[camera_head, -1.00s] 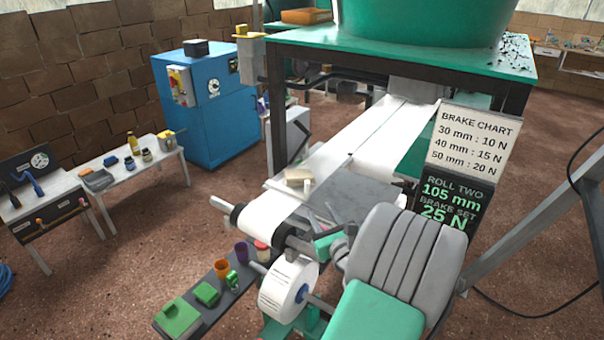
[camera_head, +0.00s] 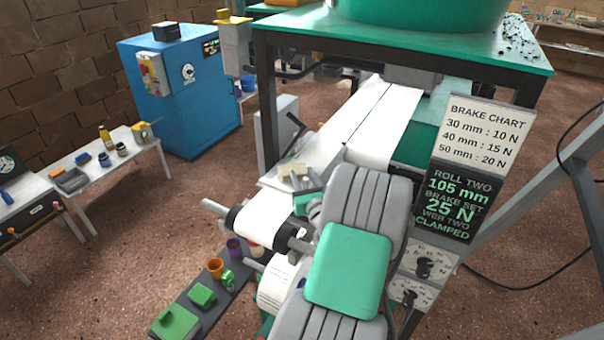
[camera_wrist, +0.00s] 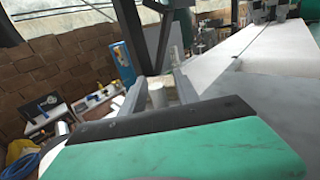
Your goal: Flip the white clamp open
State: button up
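The white clamp shows as a small cream block (camera_head: 290,169) on the grey plate beside the white web, just beyond my gripper. My gripper (camera_head: 306,182) reaches towards it from the front, and my arm hides part of the area. In the wrist view my gripper's two grey fingers (camera_wrist: 160,82) stand apart. A short white cylinder (camera_wrist: 157,96), which seems to be part of the clamp, shows between them. I cannot tell whether either finger touches it.
A roller (camera_head: 262,229) carries white web in front of the plate. A dark tray (camera_head: 222,292) with cups and green blocks lies below left. The green-topped table (camera_head: 400,55) stands behind. A sign (camera_head: 453,204) reads "web two clamped".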

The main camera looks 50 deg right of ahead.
jog(key=shift+w, duration=0.1)
grip_shut()
dwell(0.3)
dwell(1.1)
